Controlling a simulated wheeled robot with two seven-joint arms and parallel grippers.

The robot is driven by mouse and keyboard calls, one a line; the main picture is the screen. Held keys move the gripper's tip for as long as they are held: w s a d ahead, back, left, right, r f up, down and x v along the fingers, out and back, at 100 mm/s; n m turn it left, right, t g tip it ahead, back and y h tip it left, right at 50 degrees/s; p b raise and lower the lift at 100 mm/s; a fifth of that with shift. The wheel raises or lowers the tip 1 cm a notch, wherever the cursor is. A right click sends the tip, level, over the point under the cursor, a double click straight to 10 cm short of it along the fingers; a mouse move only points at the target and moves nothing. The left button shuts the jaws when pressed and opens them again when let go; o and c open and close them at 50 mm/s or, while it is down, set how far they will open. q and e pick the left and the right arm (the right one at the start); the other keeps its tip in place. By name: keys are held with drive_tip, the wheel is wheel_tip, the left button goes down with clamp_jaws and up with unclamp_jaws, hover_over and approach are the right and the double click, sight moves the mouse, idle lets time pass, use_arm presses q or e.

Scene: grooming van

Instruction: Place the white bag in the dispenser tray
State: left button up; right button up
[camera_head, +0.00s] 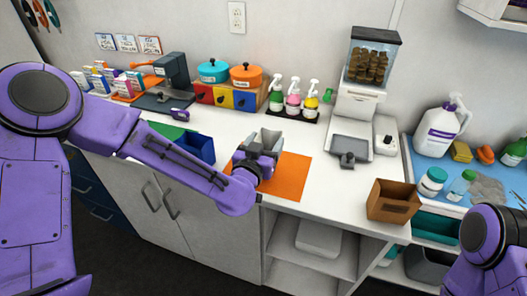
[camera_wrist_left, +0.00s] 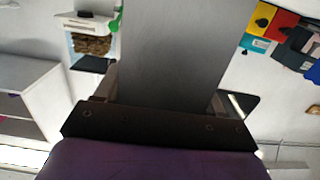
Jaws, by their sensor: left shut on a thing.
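My left gripper (camera_head: 263,153) is shut on the white bag (camera_head: 268,138), which looks light grey, and holds it over the orange mat (camera_head: 289,179). In the left wrist view the bag (camera_wrist_left: 172,60) is a broad grey face filling the space between the fingers (camera_wrist_left: 163,95). The dispenser (camera_head: 359,105), with a clear hopper of brown kibble, stands to the right of the gripper. Its grey dispenser tray (camera_head: 350,147) sits low at its front, apart from the bag, and looks empty. The dispenser also shows upside down in the left wrist view (camera_wrist_left: 92,28). My right gripper is out of view.
Pump bottles (camera_head: 293,100) stand behind the bag. A brown box (camera_head: 393,201) stands at the counter's front right. A blue bin (camera_head: 194,147) lies left of the mat. Colored drawers with pots (camera_head: 227,97) are at the back. Counter between mat and dispenser is clear.

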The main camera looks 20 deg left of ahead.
sight(269, 145)
use_arm(q)
drive_tip(key=shift+w+a+f, duration=0.2)
drive_tip(key=shift+a+f, duration=0.05)
drive_tip(key=shift+f, duration=0.15)
wheel_tip(269, 145, down, 3)
drive_tip(key=shift+a+r, duration=0.1)
drive_tip(key=shift+w+f, duration=0.2)
drive_tip(key=shift+f, duration=0.15)
drive_tip(key=shift+s, duration=0.1)
drive_tip(key=shift+f, duration=0.1)
drive_tip(key=o, duration=1.3)
